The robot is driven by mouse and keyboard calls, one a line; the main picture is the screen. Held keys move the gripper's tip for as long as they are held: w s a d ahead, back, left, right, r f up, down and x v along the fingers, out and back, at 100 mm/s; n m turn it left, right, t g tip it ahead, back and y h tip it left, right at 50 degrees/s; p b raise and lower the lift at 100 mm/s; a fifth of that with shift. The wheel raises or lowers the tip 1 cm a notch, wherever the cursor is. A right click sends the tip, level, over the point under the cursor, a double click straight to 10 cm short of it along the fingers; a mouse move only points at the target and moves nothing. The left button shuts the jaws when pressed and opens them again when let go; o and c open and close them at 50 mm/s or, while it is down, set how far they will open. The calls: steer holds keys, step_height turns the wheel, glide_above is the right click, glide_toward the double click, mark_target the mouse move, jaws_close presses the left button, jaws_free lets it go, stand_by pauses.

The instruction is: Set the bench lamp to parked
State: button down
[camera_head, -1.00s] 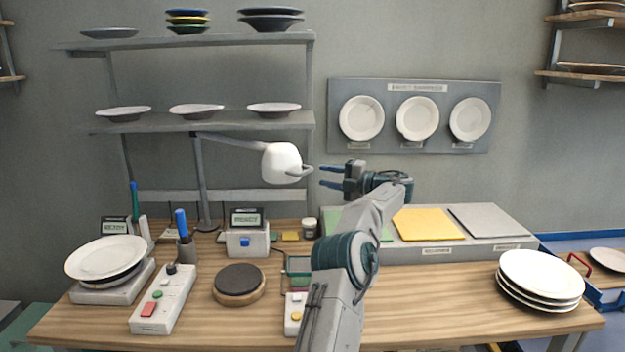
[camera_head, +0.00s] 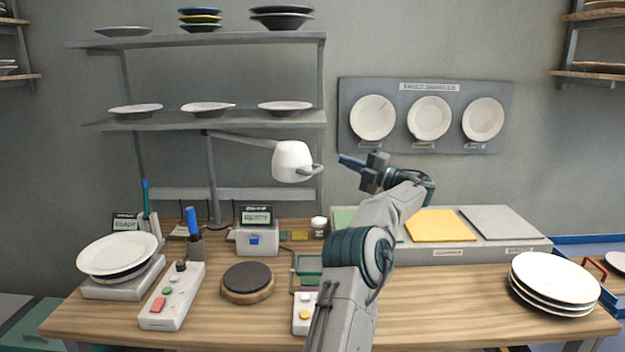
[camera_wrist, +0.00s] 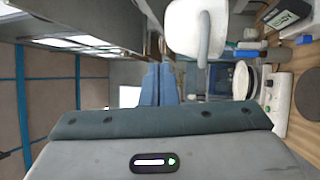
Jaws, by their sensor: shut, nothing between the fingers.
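The bench lamp has a white head (camera_head: 291,161) with a grey handle loop (camera_head: 316,170) on its right side. Its grey arm (camera_head: 243,139) runs left to an upright post (camera_head: 212,180) at the back of the bench. My gripper (camera_head: 343,159) is shut and empty, with its blue fingers pointing left at the lamp head. A clear gap separates the fingertips from the handle. In the wrist view the lamp head (camera_wrist: 196,28) hangs just beyond and right of my shut blue fingers (camera_wrist: 158,84).
The grey shelf (camera_head: 215,121) with plates stands behind the lamp. A board with three plates (camera_head: 428,115) hangs on the wall behind my gripper. Below are a display box (camera_head: 257,238), a button box (camera_head: 172,296) and a round pad (camera_head: 247,280).

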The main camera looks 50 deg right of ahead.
steer(key=w+a+r+m+t+h+p, duration=0.1)
steer(key=w+a+r+m+h, duration=0.25)
steer(key=r+m+h, duration=0.35)
steer(key=w+a+r+m+t+h+p, duration=0.15)
steer(key=w+r+m+h, duration=0.3)
steer(key=m+h, duration=0.5)
steer(key=w+a+f+m+g+h+p, duration=0.2)
steer(key=w+a+f+m+g, duration=0.1)
steer(key=a+f+m+g, duration=1.4)
steer(key=p, duration=0.5)
glide_toward(286, 178)
steer(key=shift+n+t, duration=0.25)
steer(key=shift+n, duration=0.1)
steer(key=x, duration=0.5)
steer(key=shift+d+r, duration=0.2)
steer(key=shift+d, duration=0.05)
steer(key=shift+w+d+f, duration=0.15)
steer(key=shift+w+d, duration=0.05)
steer(key=shift+d, duration=0.45)
steer(key=shift+d, duration=0.1)
